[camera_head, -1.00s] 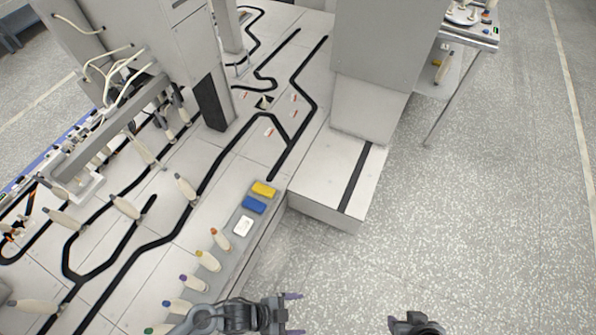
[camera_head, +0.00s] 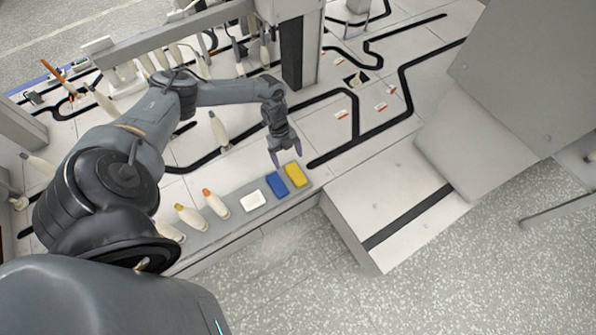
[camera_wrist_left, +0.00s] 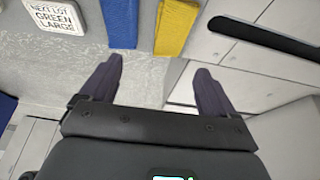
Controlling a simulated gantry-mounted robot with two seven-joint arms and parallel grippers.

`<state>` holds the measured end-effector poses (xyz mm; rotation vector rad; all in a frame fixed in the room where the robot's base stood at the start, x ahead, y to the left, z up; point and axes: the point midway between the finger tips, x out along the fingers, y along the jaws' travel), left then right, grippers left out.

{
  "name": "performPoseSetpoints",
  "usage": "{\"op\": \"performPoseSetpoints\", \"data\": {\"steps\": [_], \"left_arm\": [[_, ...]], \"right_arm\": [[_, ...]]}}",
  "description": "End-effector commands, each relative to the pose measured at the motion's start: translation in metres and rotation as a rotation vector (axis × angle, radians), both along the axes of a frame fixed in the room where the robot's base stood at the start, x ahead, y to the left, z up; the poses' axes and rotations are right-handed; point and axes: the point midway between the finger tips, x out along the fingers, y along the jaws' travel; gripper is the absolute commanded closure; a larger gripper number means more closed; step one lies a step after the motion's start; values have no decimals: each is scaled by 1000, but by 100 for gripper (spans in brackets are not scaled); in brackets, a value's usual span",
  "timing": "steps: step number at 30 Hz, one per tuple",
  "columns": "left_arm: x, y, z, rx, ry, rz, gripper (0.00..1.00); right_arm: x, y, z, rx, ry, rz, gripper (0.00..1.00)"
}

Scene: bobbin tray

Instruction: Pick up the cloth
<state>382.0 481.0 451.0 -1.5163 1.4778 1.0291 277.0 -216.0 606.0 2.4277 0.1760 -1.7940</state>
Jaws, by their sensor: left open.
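A folded blue cloth (camera_head: 278,186) and a folded yellow cloth (camera_head: 295,175) lie side by side on the grey strip at the table's front edge. In the left wrist view the blue cloth (camera_wrist_left: 120,22) and the yellow cloth (camera_wrist_left: 176,27) show at the top, partly cut off. My left gripper (camera_head: 286,157) is open and empty, just behind the two cloths in the head view. In the left wrist view its fingers (camera_wrist_left: 156,82) point towards them, with bare surface between the tips. My right gripper is not in view.
A white card (camera_head: 252,201) reading "NEXT LOT GREEN LARGE" lies left of the blue cloth. Several bobbins (camera_head: 216,204) lie further left along the strip. A bobbin (camera_head: 219,131) stands behind. A grey post (camera_head: 293,48) rises behind my gripper.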

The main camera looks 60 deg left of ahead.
Motion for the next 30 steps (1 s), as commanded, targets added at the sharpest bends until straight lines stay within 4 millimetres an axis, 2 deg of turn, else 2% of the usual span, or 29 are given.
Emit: {"op": "performPoseSetpoints", "data": {"steps": [9, 19, 26, 30], "left_arm": [[4, -16, -38, -3, -6, -2, 11], [5, -23, -57, -3, -8, -1, 11], [7, -28, -85, -3, -7, -1, 11], [7, -34, -97, -3, -8, 0, 11]], "right_arm": [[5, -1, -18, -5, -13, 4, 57], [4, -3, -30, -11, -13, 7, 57], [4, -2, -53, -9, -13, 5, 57], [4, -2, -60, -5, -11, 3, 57]]}}
